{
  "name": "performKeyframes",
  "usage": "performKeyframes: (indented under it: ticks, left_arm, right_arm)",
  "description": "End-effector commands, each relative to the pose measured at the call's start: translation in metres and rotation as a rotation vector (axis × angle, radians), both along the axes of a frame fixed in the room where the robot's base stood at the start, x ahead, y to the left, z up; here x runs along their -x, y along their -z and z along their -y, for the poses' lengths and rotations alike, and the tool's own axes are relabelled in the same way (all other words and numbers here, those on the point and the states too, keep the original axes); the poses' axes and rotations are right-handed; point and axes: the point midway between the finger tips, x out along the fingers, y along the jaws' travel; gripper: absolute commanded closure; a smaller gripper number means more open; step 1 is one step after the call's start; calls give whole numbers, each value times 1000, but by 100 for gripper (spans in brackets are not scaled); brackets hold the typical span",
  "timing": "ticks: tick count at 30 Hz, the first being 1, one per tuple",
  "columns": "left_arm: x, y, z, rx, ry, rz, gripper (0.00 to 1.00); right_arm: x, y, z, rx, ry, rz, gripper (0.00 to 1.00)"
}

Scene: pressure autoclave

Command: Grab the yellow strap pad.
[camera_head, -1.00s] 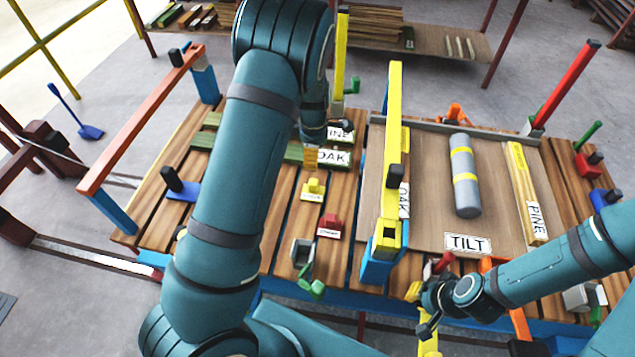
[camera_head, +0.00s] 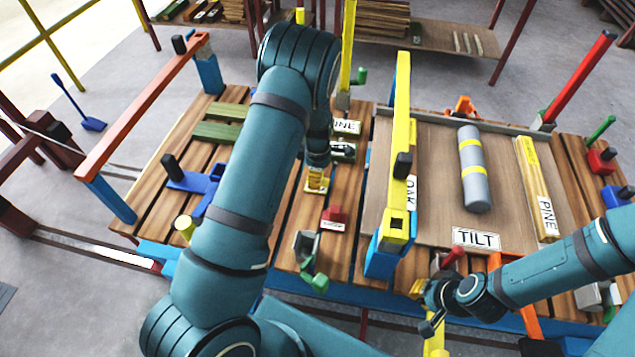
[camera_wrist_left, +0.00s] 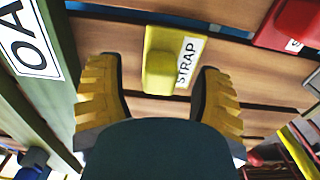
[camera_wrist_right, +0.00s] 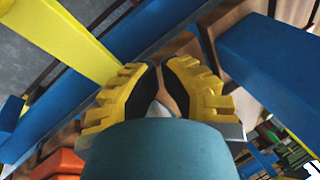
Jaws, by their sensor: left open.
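The yellow strap pad (camera_wrist_left: 160,62), a block with a raised grip and a white STRAP label, lies on the wooden slats in the left wrist view. My left gripper (camera_wrist_left: 157,68) is open above it, with one finger on each side and visible gaps to the pad. In the head view my left gripper (camera_head: 317,172) is over the pad and partly hides it. My right gripper (camera_wrist_right: 161,66) has its fingertips nearly together, with nothing seen held. It is low at the right near the bench's front edge.
A red labelled pad (camera_head: 333,219) lies just in front of the strap pad. Green boards (camera_head: 217,131) lie to the left. A grey cylinder (camera_head: 473,170) lies on the TILT tray (camera_head: 437,150).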

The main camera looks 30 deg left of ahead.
Motion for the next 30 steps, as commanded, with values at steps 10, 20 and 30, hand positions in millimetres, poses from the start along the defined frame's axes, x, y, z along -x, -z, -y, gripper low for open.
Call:
performKeyframes:
  ticks: [10, 20, 30]
  left_arm:
    - [0, 2, 0, 0, 0, 1, 67]
    - [0, 2, 0, 0, 0, 1, 100]
    - [-1, -15, 0, -1, 0, 4, 100]
  right_arm:
    - [0, 0, 0, 0, 0, 1, 100]
    - [0, 0, 0, 0, 0, 1, 100]
    - [0, -5, 0, 0, 0, -1, 100]
